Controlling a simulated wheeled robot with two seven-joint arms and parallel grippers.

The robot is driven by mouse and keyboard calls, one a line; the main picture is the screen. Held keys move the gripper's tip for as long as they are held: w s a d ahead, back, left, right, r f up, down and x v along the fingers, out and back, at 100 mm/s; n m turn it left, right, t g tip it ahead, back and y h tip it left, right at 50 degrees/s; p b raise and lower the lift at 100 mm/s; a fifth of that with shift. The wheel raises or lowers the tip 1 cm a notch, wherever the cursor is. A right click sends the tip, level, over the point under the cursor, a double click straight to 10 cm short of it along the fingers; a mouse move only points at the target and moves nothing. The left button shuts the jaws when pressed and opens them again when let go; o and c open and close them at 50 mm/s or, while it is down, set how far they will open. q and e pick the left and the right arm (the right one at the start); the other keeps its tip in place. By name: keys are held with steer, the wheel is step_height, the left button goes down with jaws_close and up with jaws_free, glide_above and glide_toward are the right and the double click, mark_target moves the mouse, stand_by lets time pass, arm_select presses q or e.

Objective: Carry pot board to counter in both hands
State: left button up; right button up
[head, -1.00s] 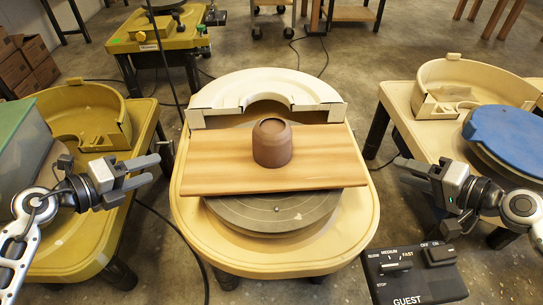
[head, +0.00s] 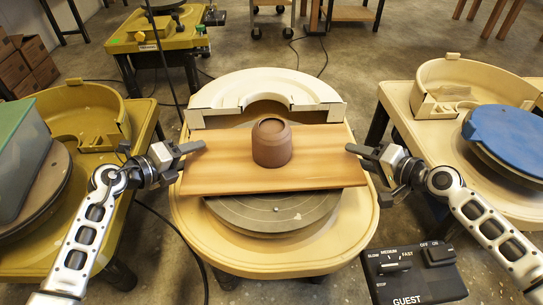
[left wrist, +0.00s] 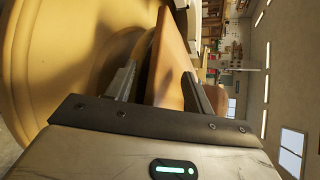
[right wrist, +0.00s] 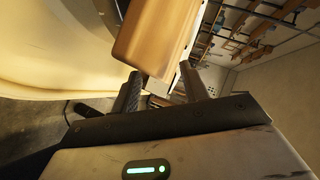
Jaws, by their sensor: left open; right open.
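The wooden board (head: 220,172) lies flat across the pottery wheel in the middle, with a brown pot (head: 272,144) upright on it. My left gripper (head: 192,160) is open at the board's left edge. In the left wrist view the board's edge (left wrist: 168,70) lies between its two fingers (left wrist: 160,85). My right gripper (head: 358,160) is open at the board's right edge. In the right wrist view the board's end (right wrist: 155,40) shows just past and between the fingertips (right wrist: 162,82). I cannot tell whether any finger touches the board.
The grey wheel head (head: 275,212) shows under the board, and a white splash pan (head: 262,85) stands behind it. Yellow wheel tables stand on both sides, the left with a green bin (head: 22,155), the right with a blue disc (head: 505,135). A control box (head: 412,275) is at front right.

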arm_select(q)
steer(key=c, duration=1)
arm_select(e)
jaws_close()
arm_select(q)
jaws_close()
